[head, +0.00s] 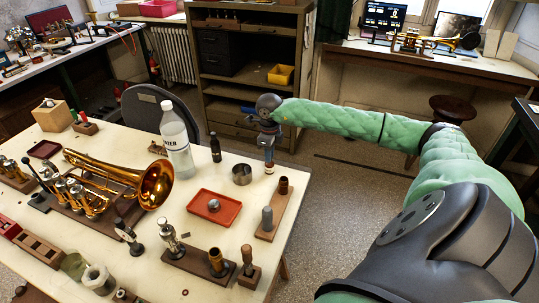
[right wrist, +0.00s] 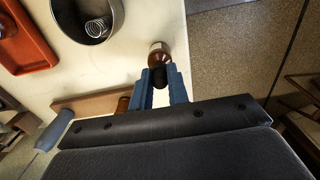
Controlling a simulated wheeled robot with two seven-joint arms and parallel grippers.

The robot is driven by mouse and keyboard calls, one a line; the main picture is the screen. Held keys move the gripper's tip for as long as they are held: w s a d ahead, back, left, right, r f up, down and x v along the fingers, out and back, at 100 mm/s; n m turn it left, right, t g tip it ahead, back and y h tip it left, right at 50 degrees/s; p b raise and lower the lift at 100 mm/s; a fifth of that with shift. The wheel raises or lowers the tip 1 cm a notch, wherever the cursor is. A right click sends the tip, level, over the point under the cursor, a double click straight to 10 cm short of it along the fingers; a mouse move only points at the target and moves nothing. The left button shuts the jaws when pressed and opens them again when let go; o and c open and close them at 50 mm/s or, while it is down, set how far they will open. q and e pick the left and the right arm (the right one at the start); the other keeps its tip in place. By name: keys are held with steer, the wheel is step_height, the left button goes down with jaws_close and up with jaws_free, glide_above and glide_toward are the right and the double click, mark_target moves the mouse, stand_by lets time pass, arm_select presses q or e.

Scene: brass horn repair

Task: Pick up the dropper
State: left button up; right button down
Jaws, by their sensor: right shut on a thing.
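A small brown bottle (head: 269,168) with a pale label stands at the far right edge of the worktable (head: 160,270). In the right wrist view the bottle (right wrist: 159,48) shows just beyond my fingertips. The dropper's black top (right wrist: 159,76) is between the blue fingers of my right gripper (right wrist: 160,88), which is shut on it. In the head view my right gripper (head: 268,148) points down over the bottle. The dropper top appears still at the bottle's mouth; its lower part is hidden. My left gripper is not in view.
A metal cup (head: 242,174) with a coil inside stands left of the bottle. A red tray (head: 214,208), a wooden stand (head: 273,215), a dark bottle (head: 215,147) and a water bottle (head: 176,140) are close by. A brass horn (head: 125,180) lies farther left. Open floor lies right of the table.

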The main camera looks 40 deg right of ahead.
step_height(320, 180, up, 9)
steer(key=b, duration=0.2)
steer(key=shift+b, duration=0.3)
steer(key=shift+r, duration=0.55)
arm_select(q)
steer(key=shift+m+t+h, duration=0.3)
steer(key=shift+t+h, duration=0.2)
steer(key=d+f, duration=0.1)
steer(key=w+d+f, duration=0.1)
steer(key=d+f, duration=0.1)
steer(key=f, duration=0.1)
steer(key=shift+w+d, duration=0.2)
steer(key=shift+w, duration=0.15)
